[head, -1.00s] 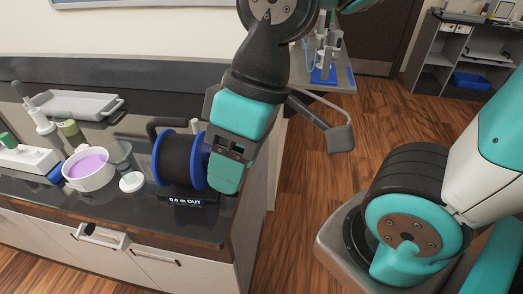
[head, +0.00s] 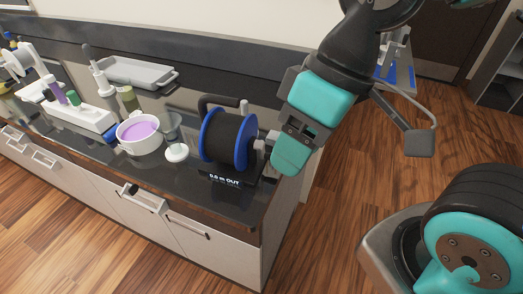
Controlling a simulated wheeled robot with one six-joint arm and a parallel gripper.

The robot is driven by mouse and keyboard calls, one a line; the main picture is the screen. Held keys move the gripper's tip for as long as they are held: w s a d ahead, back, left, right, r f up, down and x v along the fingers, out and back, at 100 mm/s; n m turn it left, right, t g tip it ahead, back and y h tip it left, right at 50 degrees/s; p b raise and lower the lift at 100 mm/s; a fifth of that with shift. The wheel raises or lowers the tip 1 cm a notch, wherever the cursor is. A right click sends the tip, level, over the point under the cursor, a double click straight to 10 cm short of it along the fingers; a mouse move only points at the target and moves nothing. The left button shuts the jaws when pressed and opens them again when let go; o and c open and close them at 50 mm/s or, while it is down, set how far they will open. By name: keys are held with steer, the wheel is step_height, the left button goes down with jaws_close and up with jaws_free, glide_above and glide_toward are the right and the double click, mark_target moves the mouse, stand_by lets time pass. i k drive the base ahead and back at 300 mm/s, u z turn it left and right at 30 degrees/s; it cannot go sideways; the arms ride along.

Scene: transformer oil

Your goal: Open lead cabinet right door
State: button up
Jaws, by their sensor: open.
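The lead cabinet is most likely the right end of the low pale cabinet under the dark counter. Its right door (head: 210,248) looks shut, with a dark bar handle (head: 189,227) near its top edge. To the left is another front with a pale, raised handle (head: 141,198) that has a dark knob-like part on it. My gripper (head: 285,150), with teal finger pads, is open and empty. It hangs above the counter's right end, beside the cable reel, higher than the door handle and to its right. Its fingertips are partly hidden by its own body.
The blue-and-black cable reel (head: 228,138) stands at the counter's right end, close to my gripper. A white pot of purple liquid (head: 139,132), a white lid (head: 177,153), and a grey tray (head: 135,73) are farther left. The wooden floor (head: 90,245) before the cabinet is clear.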

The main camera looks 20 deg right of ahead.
mark_target(71, 173)
steer(key=k, duration=0.6)
steer(key=u, duration=0.75)
steer(key=i, duration=0.55)
steer(key=u, duration=1.5)
steer(key=i, duration=1.95)
steer(key=z, duration=0.7)
steer(key=i, duration=0.75)
steer(key=z, duration=1.2)
steer(key=i, duration=0.35)
steer(key=z, duration=0.35)
